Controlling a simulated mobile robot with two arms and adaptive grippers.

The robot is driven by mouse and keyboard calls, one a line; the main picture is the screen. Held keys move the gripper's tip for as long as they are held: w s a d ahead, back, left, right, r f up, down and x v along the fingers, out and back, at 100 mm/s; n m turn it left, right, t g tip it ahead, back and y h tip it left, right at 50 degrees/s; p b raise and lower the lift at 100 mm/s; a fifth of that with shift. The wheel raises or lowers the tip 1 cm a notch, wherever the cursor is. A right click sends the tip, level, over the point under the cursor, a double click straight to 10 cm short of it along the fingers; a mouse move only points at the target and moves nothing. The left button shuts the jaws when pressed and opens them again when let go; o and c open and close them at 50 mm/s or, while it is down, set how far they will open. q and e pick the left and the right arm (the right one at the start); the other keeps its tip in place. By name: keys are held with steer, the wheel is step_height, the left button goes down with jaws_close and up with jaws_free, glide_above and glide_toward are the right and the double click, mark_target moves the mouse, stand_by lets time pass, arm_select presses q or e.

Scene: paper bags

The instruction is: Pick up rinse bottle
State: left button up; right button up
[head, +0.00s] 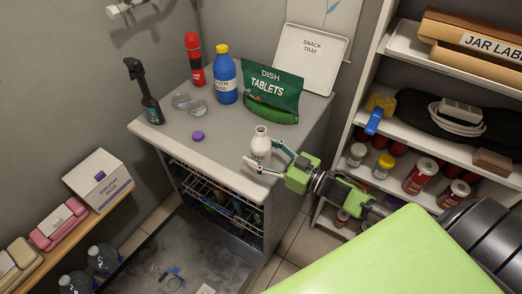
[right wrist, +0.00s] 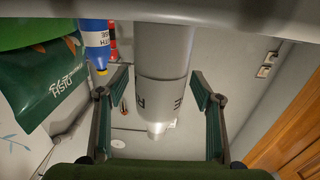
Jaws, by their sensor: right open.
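The rinse bottle (head: 259,146) is a small pale grey-white bottle with dark lettering, only partly readable. It stands upright and uncapped near the front right edge of the grey counter (head: 222,157). My right gripper (head: 265,155) is open at it, coming from the right, with one finger on either side. In the right wrist view the bottle (right wrist: 160,85) appears upside down between the open fingers (right wrist: 160,93), with gaps on both sides. My left gripper is not in view.
Behind stand a blue bottle (head: 224,80), red can (head: 194,60), green dish tablets pouch (head: 272,90) and snack tray (head: 309,55). A black spray bottle (head: 146,95), glasses (head: 189,104) and purple cap (head: 198,136) are left. A loaded shelf (head: 400,128) stands right.

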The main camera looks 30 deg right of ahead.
mark_target(261, 144)
steer(key=c, duration=1.4)
steer(key=shift+c, duration=0.2)
steer(key=shift+r, duration=0.5)
step_height(261, 144, up, 2)
steer(key=shift+r, duration=0.15)
steer(key=s+a+r, duration=0.2)
steer(key=s+r, duration=0.7)
steer(key=s, duration=0.5)
steer(key=shift+r, duration=0.4)
